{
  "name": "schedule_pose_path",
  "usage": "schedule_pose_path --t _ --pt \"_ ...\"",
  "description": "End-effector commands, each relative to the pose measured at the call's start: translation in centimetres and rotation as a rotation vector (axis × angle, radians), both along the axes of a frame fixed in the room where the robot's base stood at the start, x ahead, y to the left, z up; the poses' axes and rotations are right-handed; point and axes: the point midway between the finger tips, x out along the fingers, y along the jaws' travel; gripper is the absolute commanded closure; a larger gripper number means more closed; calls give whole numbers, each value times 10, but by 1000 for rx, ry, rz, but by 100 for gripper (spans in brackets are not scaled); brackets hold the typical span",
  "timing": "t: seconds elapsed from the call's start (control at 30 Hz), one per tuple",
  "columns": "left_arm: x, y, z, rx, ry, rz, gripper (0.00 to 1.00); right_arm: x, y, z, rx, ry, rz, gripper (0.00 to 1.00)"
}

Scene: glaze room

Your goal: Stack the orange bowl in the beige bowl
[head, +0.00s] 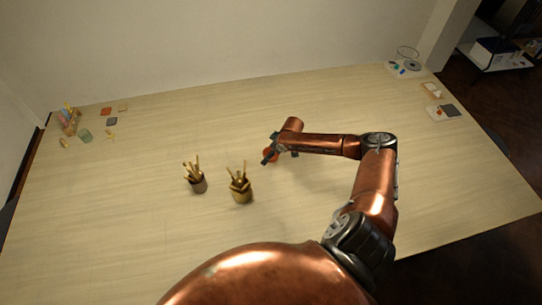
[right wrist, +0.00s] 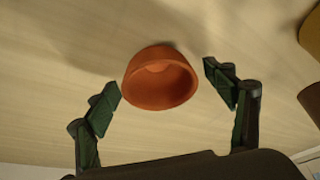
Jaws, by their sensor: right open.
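The orange bowl (right wrist: 160,80) shows in the right wrist view between the two spread fingers of my right gripper (right wrist: 161,80), with clear gaps on both sides. Its hollow side faces the camera. In the head view, a bit of the orange bowl (head: 270,155) shows by my right gripper (head: 272,157), near the middle of the table; the arm and fingers partly cover it. My right gripper is open and holds nothing. I cannot make out the beige bowl in either view. My left gripper is not in view.
Small items and a pencil holder (head: 70,124) lie at the far left; tiles and tools (head: 442,110) lie at the far right. The back middle is clear.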

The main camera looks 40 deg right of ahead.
Motion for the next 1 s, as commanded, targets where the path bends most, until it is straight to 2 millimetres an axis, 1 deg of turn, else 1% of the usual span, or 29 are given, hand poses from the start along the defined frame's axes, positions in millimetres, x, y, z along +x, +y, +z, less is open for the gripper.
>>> schedule_pose_path --t 0.13,0.87,0.9,1.0 --pt "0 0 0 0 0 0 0 0 0 0 -1 0 0 23" --pt "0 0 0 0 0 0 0 0 -1 1 -1 -1 0 73" --pt "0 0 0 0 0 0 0 0 -1 1 -1 -1 0 75" --pt "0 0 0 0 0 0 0 0 -1 1 -1 -1 0 75"
